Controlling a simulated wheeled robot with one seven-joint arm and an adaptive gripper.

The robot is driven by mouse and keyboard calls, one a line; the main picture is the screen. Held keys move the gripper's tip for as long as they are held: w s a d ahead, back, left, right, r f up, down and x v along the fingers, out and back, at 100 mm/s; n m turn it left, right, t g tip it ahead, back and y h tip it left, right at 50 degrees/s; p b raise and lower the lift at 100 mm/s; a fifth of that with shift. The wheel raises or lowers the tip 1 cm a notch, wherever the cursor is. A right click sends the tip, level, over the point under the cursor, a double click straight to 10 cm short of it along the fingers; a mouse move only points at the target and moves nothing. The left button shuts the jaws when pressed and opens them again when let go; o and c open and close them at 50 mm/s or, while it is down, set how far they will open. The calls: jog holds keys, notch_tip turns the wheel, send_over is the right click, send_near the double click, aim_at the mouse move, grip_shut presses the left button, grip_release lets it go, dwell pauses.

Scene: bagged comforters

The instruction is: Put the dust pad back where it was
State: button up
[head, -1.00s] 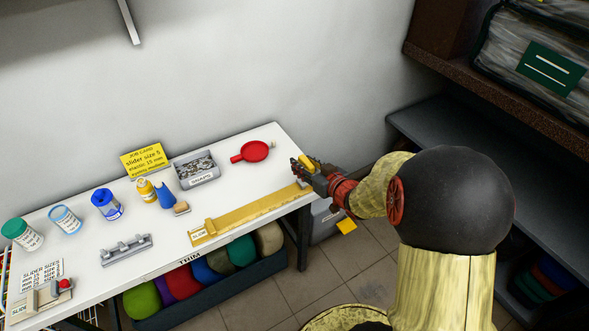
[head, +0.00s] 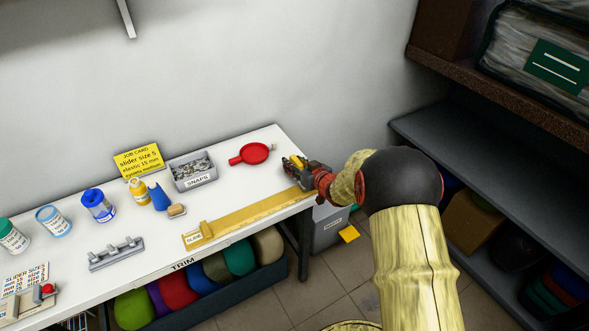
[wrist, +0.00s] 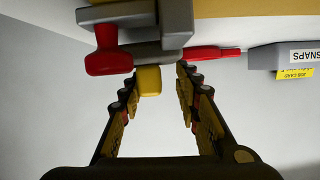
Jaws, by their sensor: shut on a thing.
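I cannot tell for certain which thing is the dust pad. A small tan block (head: 176,210) lies on the white table beside a blue holder (head: 159,197). My gripper (head: 297,167) is at the table's right end, over the far end of the yellow SLIDE track (head: 245,220). In the wrist view, a small yellow block (wrist: 148,80) lies between my fingertips (wrist: 158,82), below grey parts (wrist: 176,24) with a red knob (wrist: 108,57). My gripper is shut on this yellow block. Whether it is joined to the grey parts is unclear.
Jars, a yellow bottle (head: 139,191) and a grey rack (head: 116,253) stand farther left. Shelves (head: 480,180) stand at right. A yellow square (head: 349,233) lies low beside the grey bin.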

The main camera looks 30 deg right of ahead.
jog(key=shift+f, duration=0.8)
jog(key=shift+r, duration=0.1)
jog(key=o, duration=0.7)
jog(key=shift+f, duration=0.2)
jog(key=o, duration=0.5)
jog(key=shift+c, duration=0.2)
